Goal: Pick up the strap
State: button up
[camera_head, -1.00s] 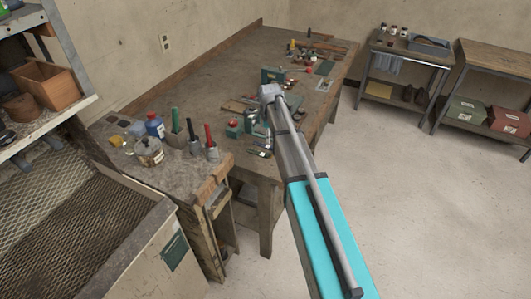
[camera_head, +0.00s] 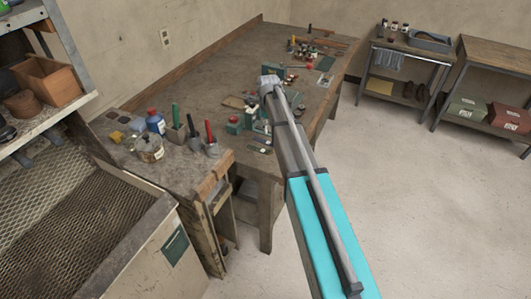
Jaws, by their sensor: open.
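My arm, with a cyan link, reaches from the bottom right up over the front edge of the long wooden workbench (camera_head: 215,75). Its visible end covers part of the bench top. My gripper is not to be seen; the arm may hide it. I cannot make out a strap for certain. Small flat items (camera_head: 260,149) lie at the bench's front edge, just left of the arm. A tan flat piece (camera_head: 236,102) lies farther back, too small to identify.
A blue bottle (camera_head: 155,122), a glass jar (camera_head: 149,149) and red- and green-handled tools stand on the near bench end. A mesh-lined bin (camera_head: 160,222) is at the lower left. A side table (camera_head: 409,64) stands at the back right. The right floor is clear.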

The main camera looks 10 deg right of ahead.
jog(key=b, duration=0.7)
send_over(267, 150)
jog(key=shift+d+f, duration=0.2)
jog(key=shift+f, duration=3.75)
jog(key=shift+w+a+f+b, duration=0.1)
jog(key=shift+f+b, duration=2.5)
jog(key=shift+b, duration=0.15)
jog(key=c, duration=0.9)
